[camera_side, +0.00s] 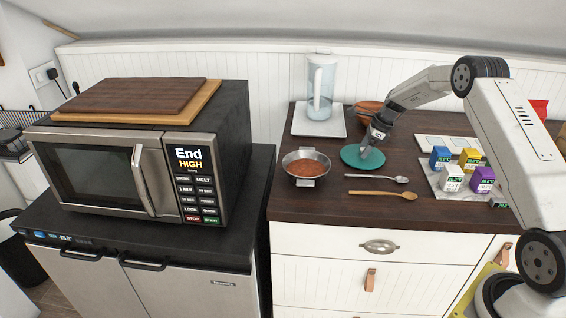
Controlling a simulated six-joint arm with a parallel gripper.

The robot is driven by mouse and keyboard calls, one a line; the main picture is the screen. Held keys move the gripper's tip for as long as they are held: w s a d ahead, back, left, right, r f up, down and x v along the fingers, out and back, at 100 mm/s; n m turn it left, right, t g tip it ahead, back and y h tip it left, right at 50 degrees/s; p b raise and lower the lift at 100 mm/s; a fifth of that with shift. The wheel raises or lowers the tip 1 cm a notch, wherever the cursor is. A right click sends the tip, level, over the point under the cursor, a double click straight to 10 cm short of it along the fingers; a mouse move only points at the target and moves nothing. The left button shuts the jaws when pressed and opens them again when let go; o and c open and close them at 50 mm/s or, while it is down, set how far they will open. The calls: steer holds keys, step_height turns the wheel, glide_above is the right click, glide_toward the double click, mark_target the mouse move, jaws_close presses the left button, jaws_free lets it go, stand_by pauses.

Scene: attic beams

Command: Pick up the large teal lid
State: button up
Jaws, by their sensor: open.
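The large teal lid (351,158) is a flat round disc lying on the dark wooden counter, right of a metal bowl. My gripper (366,154) points down over the lid's right half, its tips at or just above the surface. The jaws are open. Whether the fingers touch the lid is too small to tell. The gripper hides part of the lid's right side and any knob there.
A metal bowl of red food (306,166) stands left of the lid. A metal spoon (378,177) and wooden spoon (383,194) lie in front. A clear pitcher (320,88) and a brown bowl (367,108) stand behind. Several small cartons (452,178) stand right.

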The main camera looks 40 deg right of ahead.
stand_by(0.4)
jaws_close()
steer(key=shift+r, duration=0.2)
steer(key=shift+r, duration=0.6)
steer(key=s+a+r, duration=0.2)
steer(key=s+r, duration=0.3)
steer(key=s, duration=0.1)
steer(key=s+a+r, duration=0.3)
steer(key=s+r, duration=0.3)
steer(key=shift+s+a+r, duration=0.2)
steer(key=shift+s+a, duration=0.1)
steer(key=shift+s, duration=0.1)
